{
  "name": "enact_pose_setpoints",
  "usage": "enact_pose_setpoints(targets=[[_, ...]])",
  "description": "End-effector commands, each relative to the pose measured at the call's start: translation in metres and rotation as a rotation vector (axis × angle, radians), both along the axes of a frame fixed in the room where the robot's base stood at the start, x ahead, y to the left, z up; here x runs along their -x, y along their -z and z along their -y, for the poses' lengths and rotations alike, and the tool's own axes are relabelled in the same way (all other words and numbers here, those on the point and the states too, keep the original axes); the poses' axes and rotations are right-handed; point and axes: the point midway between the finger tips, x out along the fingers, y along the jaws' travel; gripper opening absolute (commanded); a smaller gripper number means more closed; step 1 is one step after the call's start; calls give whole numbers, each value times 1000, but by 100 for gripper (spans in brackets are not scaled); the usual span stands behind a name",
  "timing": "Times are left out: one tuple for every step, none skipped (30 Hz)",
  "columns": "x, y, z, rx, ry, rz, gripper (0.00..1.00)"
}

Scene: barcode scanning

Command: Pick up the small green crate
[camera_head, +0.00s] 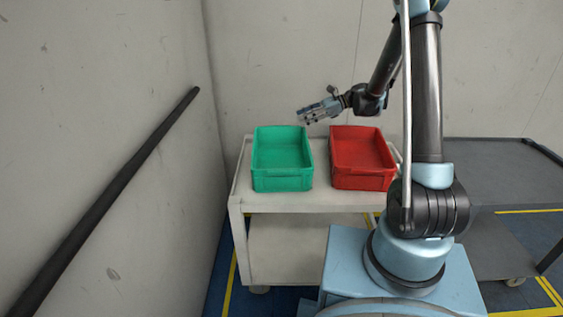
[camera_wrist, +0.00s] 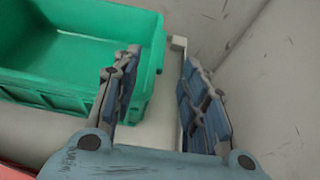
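The small green crate (camera_head: 282,182) stands upright and empty on the left part of the white cart's top. In the wrist view the green crate (camera_wrist: 60,92) fills the upper left, with its near right corner close to one finger. My gripper (camera_head: 304,116) hangs above the back of the cart, near the gap between the two crates in the head view. In the wrist view my gripper (camera_wrist: 162,60) is open, with nothing between its fingers. One finger overlaps the crate's end in the picture; I cannot tell whether they touch.
A red crate (camera_head: 362,182) stands right of the green one, with a narrow gap between. Both rest on the white cart (camera_head: 300,200). The wall (camera_head: 285,60) is close behind. A black rail (camera_head: 110,195) runs along the left wall. A grey cart (camera_head: 500,175) stands at right.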

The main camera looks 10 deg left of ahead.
Motion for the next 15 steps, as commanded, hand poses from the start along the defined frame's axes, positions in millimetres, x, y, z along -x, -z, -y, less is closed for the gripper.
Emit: enact_pose_setpoints(targets=[[3,4,-9,0,-2,0,40],[4,6,-14,0,-3,1,40],[6,9,-20,0,-4,1,40],[7,10,-25,0,-3,1,40],[9,12,-29,0,-2,1,40],[11,15,-35,0,-3,1,40],[12,17,-39,0,-3,1,40],[12,18,-42,0,-2,1,40],[13,20,-46,0,0,1,40],[14,21,-49,1,-1,1,40],[15,22,-51,1,-1,1,40],[16,23,-53,1,-1,1,40],[16,23,-55,1,-1,1,40],[16,24,-55,1,0,1,40],[16,24,-56,1,0,1,40]])
